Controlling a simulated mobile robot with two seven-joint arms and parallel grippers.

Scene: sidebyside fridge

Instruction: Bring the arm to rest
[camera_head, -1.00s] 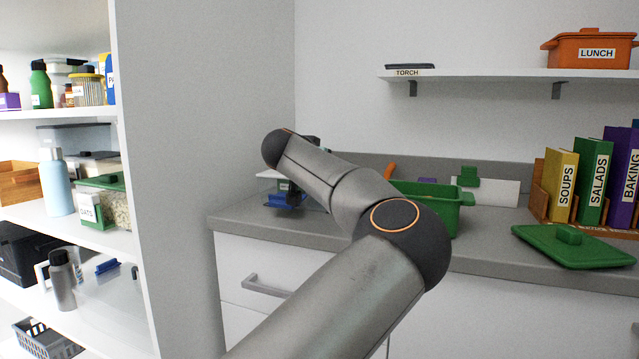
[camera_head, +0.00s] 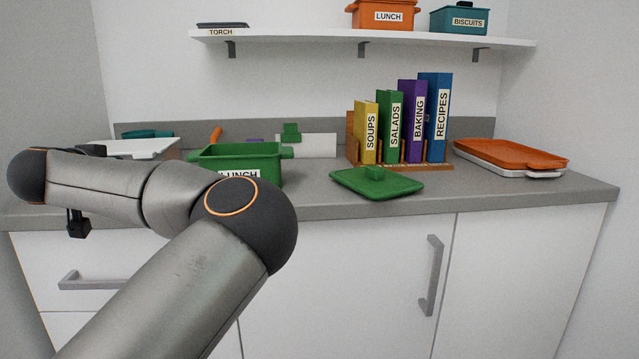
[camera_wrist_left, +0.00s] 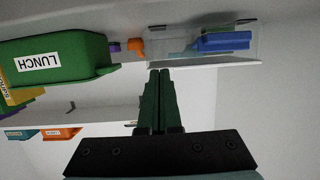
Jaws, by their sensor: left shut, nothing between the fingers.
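My left arm (camera_head: 190,200) comes in from the bottom left in the head view, bent at the elbow, its forearm level in front of the counter's left part. A small dark part of it hangs below the forearm; the gripper's fingers are hidden there. In the left wrist view my left gripper (camera_wrist_left: 160,72) shows its two dark green fingers together, shut and empty. Past the fingertips is a clear box with a blue item (camera_wrist_left: 224,42), apart from them. My right gripper is in neither view.
The counter holds a green LUNCH pot (camera_head: 240,162), close behind my forearm, a green lid (camera_head: 378,182), labelled books (camera_head: 400,125) and an orange-lidded tray (camera_head: 510,155). A wall shelf (camera_head: 300,38) hangs above. Cabinet doors (camera_head: 340,280) front the counter. The counter's front right is clear.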

